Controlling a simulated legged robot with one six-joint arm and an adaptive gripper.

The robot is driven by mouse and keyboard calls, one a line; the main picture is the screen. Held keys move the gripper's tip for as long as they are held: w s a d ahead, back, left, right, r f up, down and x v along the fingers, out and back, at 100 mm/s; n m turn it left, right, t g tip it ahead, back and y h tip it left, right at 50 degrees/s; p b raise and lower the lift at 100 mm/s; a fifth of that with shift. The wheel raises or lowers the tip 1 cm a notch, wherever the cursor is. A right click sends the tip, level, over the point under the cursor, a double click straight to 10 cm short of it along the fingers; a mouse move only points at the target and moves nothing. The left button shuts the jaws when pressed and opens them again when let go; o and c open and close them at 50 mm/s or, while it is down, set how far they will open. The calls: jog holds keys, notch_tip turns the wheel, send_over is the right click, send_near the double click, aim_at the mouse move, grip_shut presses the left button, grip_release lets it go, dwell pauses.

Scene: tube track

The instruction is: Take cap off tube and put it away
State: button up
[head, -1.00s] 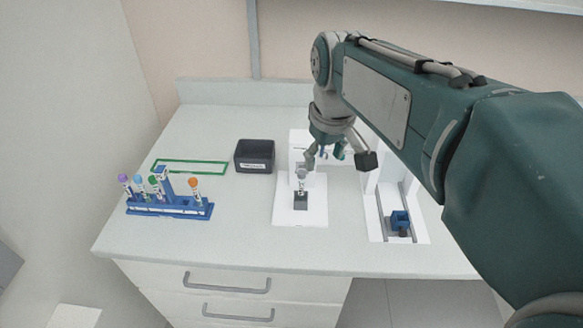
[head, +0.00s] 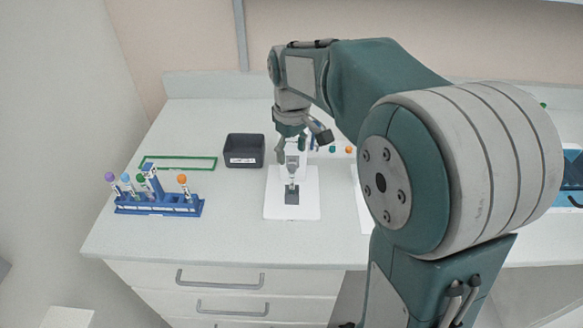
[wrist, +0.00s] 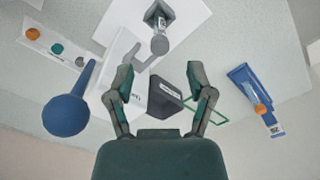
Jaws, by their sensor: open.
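A tube (head: 291,187) stands upright in a dark square holder (head: 291,198) on a white device base (head: 310,207).
A blue rack (head: 160,207) with several capped tubes stands at the left, in front of a green rectangular frame (head: 178,163). A blue bulb (wrist: 66,115) and orange and teal caps (wrist: 57,48) show in the wrist view. My arm hides the right of the bench.

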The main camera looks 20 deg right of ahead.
aim_at(292, 166)
notch_tip(292, 166, down, 4)
jog(key=shift+f, duration=0.1)
jog(key=c, duration=0.8)
